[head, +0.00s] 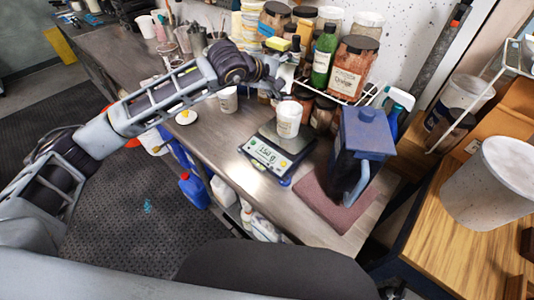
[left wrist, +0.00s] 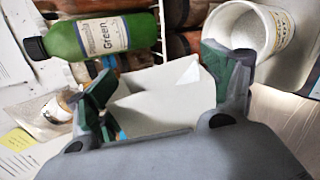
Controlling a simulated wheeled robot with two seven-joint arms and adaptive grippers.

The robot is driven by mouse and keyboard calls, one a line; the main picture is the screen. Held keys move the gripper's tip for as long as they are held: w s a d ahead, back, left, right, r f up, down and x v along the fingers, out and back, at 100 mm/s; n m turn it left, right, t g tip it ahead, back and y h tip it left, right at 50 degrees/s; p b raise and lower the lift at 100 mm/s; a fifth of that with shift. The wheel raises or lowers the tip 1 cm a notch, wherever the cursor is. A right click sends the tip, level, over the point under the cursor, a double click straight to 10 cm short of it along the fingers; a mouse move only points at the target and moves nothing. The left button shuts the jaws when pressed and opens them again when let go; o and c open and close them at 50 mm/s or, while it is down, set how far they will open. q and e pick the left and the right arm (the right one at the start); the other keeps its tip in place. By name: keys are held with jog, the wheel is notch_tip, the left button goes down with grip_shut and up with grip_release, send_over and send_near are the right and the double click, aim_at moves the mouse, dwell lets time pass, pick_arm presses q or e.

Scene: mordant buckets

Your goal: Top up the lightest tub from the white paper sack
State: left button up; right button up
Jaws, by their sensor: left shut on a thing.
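My left gripper (head: 277,84) reaches over the bench from the left, and it also shows in the left wrist view (left wrist: 160,85). It is shut on the white paper sack (left wrist: 160,108), which spans between the two fingers; in the head view a pale part of the sack (head: 287,74) shows beside the gripper. A white labelled tub (head: 288,120) stands upright on the scale (head: 268,157), just below the gripper. Another white tub (head: 228,99) stands on the bench to the left. The wrist view shows an open tub (left wrist: 240,35) with pale contents. My right gripper is not in view.
A green bottle (head: 323,56) and a jar labelled orange (head: 352,68) stand behind the scale. A blue container (head: 368,135) with a handle stands on a reddish mat (head: 318,202) to the right. Bare bench lies left of the scale.

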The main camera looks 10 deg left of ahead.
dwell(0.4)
pick_arm(q)
jog(key=shift+d+f+b, duration=0.1)
jog(key=shift+f+b, duration=0.2)
jog(key=shift+b, duration=0.45)
jog(key=shift+s+f, duration=0.1)
jog(key=shift+f+m+b, duration=0.15)
jog(key=shift+m+b, duration=0.15)
jog(key=shift+b, duration=0.15)
dwell(0.6)
jog(key=shift+d+f+t+y+b, duration=0.15)
jog(key=shift+f+t+y+b, duration=0.2)
jog(key=shift+b, duration=0.4)
dwell(0.8)
jog(key=shift+s+f, duration=0.1)
